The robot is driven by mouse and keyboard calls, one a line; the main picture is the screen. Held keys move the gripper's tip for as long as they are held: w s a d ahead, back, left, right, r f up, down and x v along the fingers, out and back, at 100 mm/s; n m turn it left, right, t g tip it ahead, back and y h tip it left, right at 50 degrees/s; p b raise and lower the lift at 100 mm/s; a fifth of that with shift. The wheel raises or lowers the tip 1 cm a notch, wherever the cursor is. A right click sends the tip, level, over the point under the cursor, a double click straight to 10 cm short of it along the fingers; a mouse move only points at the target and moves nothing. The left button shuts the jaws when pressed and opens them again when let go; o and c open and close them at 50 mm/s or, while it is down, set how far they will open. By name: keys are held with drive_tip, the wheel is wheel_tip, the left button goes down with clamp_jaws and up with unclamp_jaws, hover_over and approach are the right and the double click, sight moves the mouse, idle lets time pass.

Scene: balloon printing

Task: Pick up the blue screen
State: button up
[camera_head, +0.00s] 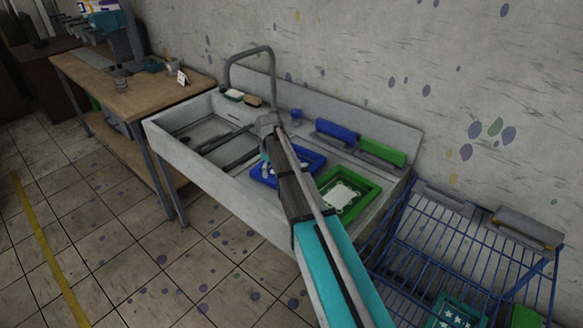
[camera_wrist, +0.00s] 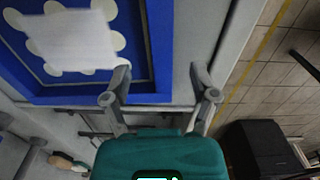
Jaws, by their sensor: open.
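The blue screen (camera_head: 313,159) lies in the sink, partly hidden behind my arm in the head view. In the wrist view, the blue screen (camera_wrist: 162,50) fills the upper left, with a white patch and round pale spots on its inner area. My gripper (camera_wrist: 160,72) is open and empty. Its two fingertips appear on either side of the screen's right rim near the lower corner; whether they touch it I cannot tell. In the head view, my arm and gripper reach over the sink beside the blue screen, with the fingers largely hidden.
A green screen (camera_head: 347,195) lies to the right in the sink (camera_head: 225,182). Blue (camera_head: 337,132) and green (camera_head: 382,152) items rest along the back ledge. A curved faucet (camera_head: 247,52) rises behind. A blue wire rack (camera_head: 440,240) stands right, a wooden table (camera_head: 140,97) left.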

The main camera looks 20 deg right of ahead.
sight(271, 179)
drive_tip(key=shift+f+b, duration=2.5)
drive_tip(key=shift+f, duration=0.05)
clamp_jaws()
